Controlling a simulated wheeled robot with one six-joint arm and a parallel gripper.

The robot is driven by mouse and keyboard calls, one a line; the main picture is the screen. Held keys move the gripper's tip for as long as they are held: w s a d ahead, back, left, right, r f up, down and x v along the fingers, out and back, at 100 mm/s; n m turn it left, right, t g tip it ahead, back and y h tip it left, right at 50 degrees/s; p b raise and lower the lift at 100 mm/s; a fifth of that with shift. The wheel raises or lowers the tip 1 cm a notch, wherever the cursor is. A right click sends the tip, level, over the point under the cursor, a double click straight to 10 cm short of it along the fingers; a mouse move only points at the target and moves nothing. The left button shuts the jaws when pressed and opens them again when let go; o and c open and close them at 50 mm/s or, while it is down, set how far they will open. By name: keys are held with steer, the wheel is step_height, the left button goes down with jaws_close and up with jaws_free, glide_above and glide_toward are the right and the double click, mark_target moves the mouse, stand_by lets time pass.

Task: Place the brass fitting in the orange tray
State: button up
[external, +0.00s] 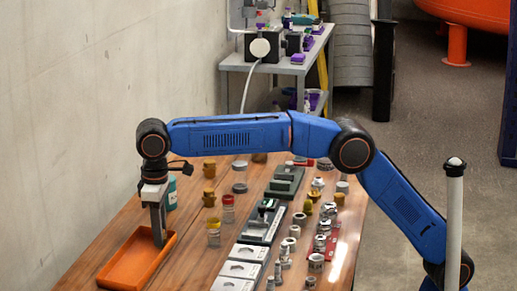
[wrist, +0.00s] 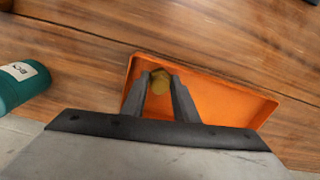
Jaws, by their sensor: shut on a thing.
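The orange tray (external: 128,266) lies on the wooden table at the lower left of the external view. It also shows in the wrist view (wrist: 235,103), behind my fingers. My gripper (external: 159,241) points straight down over the tray's right part in the external view. In the wrist view, my gripper (wrist: 160,78) is shut on the brass fitting (wrist: 160,82), a small yellowish piece between the fingertips. The fitting is hidden in the external view. I cannot tell whether it touches the tray floor.
A teal bottle (wrist: 18,84) stands near the tray by the wall. Clear jars with red (external: 228,206) and yellow (external: 214,230) lids stand right of the tray. Farther right are grey trays (external: 240,269) and several metal fittings (external: 316,262). Bare wood lies between tray and jars.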

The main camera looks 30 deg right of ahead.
steer(key=o, duration=1.1)
steer(key=shift+r, duration=6.1)
